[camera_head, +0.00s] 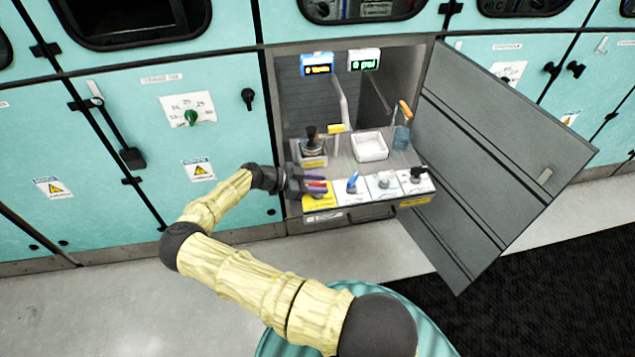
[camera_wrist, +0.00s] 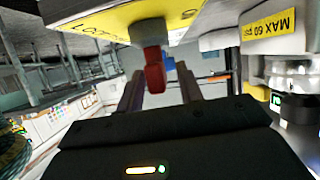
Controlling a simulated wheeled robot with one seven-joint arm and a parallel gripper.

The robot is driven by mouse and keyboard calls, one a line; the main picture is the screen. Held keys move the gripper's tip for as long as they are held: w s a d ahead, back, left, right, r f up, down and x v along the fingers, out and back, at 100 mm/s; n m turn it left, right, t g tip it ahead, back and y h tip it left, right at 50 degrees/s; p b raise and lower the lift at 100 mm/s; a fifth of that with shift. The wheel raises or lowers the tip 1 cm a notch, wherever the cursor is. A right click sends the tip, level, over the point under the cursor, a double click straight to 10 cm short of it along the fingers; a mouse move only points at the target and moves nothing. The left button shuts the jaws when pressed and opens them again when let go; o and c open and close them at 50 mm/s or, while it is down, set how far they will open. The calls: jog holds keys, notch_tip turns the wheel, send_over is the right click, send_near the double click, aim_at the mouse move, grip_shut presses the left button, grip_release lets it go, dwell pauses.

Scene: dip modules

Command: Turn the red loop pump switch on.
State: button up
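The red loop pump switch (camera_head: 317,183) stands on a yellow plate (camera_head: 322,202) at the left end of the pull-out control panel, partly hidden by my gripper. My gripper (camera_head: 318,186) reaches it from the left. In the wrist view the red switch handle (camera_wrist: 154,70) points down from the yellow plate (camera_wrist: 100,24) in that tilted picture. It lies between the two fingers of my gripper (camera_wrist: 159,85). The fingers are apart, with a gap seen on both sides of the handle. The gripper is open. Whether a finger touches the handle is hard to tell.
Blue (camera_head: 351,184), white (camera_head: 384,180) and black (camera_head: 416,175) switches stand to the right on white plates. An open grey door (camera_head: 490,160) bounds the right side.

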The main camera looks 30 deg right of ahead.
jog(key=shift+c, duration=0.3)
grip_shut()
